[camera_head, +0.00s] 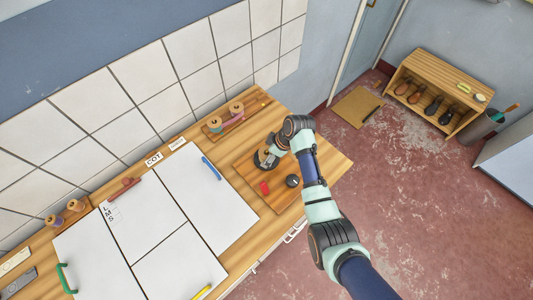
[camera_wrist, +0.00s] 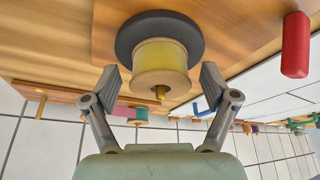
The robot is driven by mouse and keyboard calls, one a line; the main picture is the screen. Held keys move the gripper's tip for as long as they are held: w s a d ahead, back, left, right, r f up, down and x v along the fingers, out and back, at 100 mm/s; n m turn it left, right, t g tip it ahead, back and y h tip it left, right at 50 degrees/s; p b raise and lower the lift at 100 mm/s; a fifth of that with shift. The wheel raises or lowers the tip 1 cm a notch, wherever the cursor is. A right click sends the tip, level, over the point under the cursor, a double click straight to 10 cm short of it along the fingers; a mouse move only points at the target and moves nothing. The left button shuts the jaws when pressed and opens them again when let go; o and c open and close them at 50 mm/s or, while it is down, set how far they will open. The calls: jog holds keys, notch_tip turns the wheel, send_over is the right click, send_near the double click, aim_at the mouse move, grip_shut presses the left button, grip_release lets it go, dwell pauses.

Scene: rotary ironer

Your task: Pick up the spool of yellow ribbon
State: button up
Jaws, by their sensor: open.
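The spool of yellow ribbon (camera_wrist: 160,55) is in the middle of the wrist view, with a wooden end and a small brass-coloured knob facing the camera. A dark round disc (camera_wrist: 160,22) is behind it, against the wooden board. My gripper (camera_wrist: 160,76) is open, with one finger on each side of the spool and a visible gap to each. In the head view my gripper (camera_head: 271,154) is low over the wooden board, and it mostly hides the spool; part of the dark disc (camera_head: 261,163) shows beside it.
A red cylinder (camera_head: 264,188) and a black round object (camera_head: 292,181) are on the same board (camera_head: 280,202). A rack with other spools (camera_head: 236,106) stands behind, near the tiled wall. White panels (camera_head: 213,205) with a blue handle (camera_head: 211,168) lie to the left.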

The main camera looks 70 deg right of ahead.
jog(key=shift+w+f, duration=0.15)
jog(key=shift+f, duration=0.2)
jog(key=c, duration=1.2)
jog(key=shift+c, duration=0.2)
notch_tip(320, 180, up, 20)
jog(key=p, duration=0.1)
